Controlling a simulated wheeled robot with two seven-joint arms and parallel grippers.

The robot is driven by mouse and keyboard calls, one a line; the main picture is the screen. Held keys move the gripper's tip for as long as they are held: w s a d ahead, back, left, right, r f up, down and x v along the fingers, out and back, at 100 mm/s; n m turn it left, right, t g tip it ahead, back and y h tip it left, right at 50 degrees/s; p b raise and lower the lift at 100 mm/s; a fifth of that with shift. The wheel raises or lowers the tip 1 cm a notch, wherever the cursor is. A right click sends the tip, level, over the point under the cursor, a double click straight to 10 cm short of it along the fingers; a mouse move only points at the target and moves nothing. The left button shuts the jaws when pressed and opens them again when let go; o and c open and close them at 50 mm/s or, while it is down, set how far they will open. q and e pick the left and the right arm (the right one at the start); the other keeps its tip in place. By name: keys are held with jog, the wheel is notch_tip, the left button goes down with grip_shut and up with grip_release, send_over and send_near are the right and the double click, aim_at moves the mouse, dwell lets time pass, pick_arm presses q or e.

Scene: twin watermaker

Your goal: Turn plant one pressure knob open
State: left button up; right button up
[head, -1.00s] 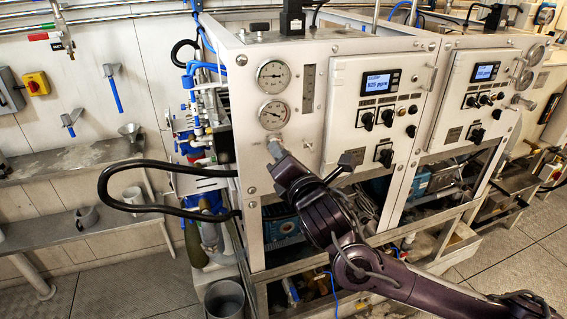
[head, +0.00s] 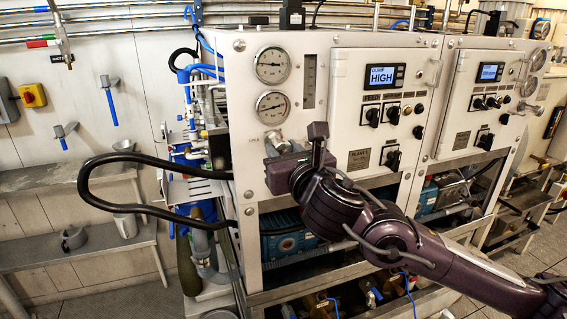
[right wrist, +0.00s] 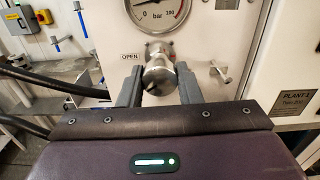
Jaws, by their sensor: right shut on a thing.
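The plant one pressure knob (right wrist: 158,72) is a round metal knob on the white front panel, below the lower gauge (head: 272,108). An "OPEN" label (right wrist: 131,57) is on the panel at its upper left in the right wrist view. My right gripper (right wrist: 158,86) is shut on the knob, one grey finger on each side. In the head view, my right gripper (head: 274,143) reaches the panel just under the lower gauge and mostly hides the knob. The plant one display (head: 384,77) reads "HIGH". My left gripper is not in view.
An upper gauge (head: 272,64) sits above the lower one. Plant one's control door (head: 350,120), with black switches, is right of the knob, close to my right arm. A black hose (head: 82,190) loops out at the left. A second unit (head: 487,100) stands at the right.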

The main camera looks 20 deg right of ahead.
jog(key=shift+f+n+b, duration=0.15)
jog(key=shift+n+b, duration=0.35)
jog(key=shift+n, duration=0.4)
jog(key=o, duration=1)
jog(key=s, duration=0.4)
jog(key=s+p, duration=0.1)
jog(key=s, duration=0.2)
jog(key=shift+s+d, duration=0.2)
jog(key=shift+s, duration=0.2)
